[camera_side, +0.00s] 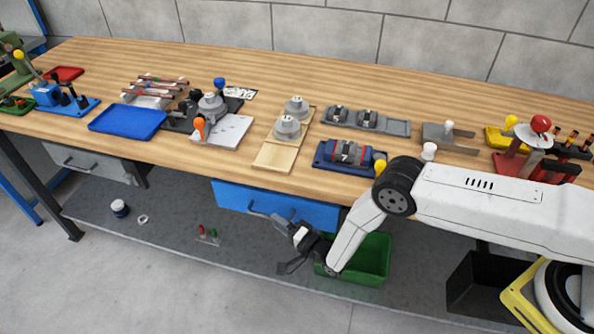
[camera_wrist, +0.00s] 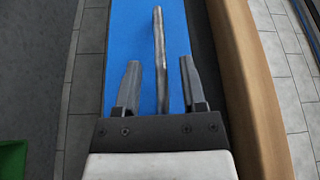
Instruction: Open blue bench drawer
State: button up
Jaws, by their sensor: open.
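The blue drawer (camera_side: 232,196) is under the bench top's front edge and looks closed in the side view. Its blue front also fills the middle of the wrist view (camera_wrist: 129,25). A grey bar handle (camera_wrist: 158,35) runs along that front. My gripper (camera_wrist: 159,64) is open and empty. In the wrist view the handle passes between its two fingers, with a gap on both sides. How deep the fingers reach around the handle cannot be told. In the side view my gripper (camera_side: 290,245) is low in front of the drawer's right half, partly covering the handle.
A green bin (camera_side: 372,262) stands behind my forearm on the lower shelf (camera_side: 170,235). A grey drawer (camera_side: 92,162) is further left. The wooden bench top (camera_side: 215,165) above holds fixtures and trays. The floor in front is clear.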

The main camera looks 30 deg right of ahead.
jog(key=shift+x, duration=0.9)
grip_shut()
jog(key=shift+r, duration=0.1)
dwell(0.8)
